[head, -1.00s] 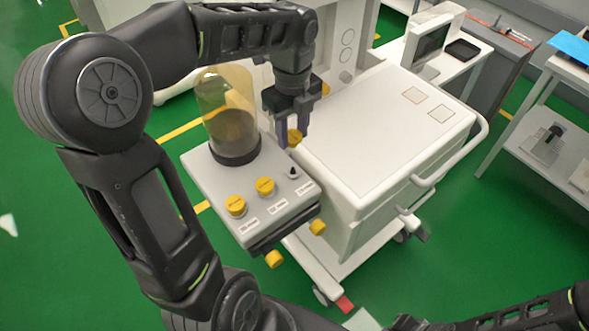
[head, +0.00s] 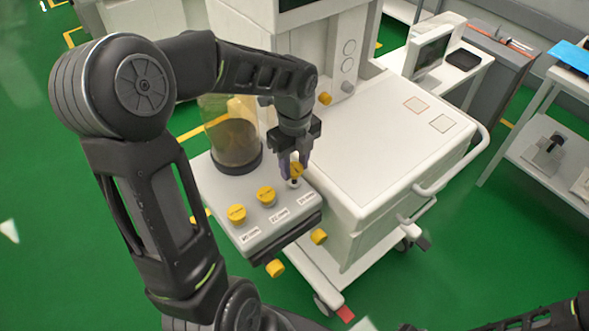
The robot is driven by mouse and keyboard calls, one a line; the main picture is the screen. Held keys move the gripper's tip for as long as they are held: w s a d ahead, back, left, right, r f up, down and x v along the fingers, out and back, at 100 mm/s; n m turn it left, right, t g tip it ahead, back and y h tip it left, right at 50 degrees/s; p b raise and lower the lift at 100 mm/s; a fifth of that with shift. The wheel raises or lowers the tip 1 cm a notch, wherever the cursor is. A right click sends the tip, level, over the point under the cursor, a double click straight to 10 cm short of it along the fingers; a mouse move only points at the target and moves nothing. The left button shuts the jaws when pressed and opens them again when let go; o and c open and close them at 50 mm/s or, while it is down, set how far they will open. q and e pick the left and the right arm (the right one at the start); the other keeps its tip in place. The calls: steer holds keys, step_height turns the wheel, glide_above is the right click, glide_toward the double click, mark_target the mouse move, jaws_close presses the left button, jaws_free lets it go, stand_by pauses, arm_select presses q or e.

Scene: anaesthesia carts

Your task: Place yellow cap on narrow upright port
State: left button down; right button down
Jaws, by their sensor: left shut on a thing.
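My left gripper (head: 293,170) is shut on a yellow cap (head: 296,171). It holds the cap right above the narrow upright port (head: 294,183) at the right end of the top of the grey block (head: 257,237). Whether the cap touches the port I cannot tell. Two other yellow caps sit on the block's top, a middle one (head: 266,195) and a left one (head: 237,214). My right gripper is not in view; only part of that arm shows at lower right.
A clear amber canister (head: 236,140) stands on the block behind the caps, left of my gripper. A grey shelf (head: 550,165) stands far right.

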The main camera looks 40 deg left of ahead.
mark_target(295, 168)
arm_select(q)
steer(key=shift+f, duration=1.15)
steer(key=shift+f, duration=0.1)
steer(key=c, duration=0.9)
jaws_free()
step_height(295, 168, up, 12)
steer(key=shift+r, duration=0.15)
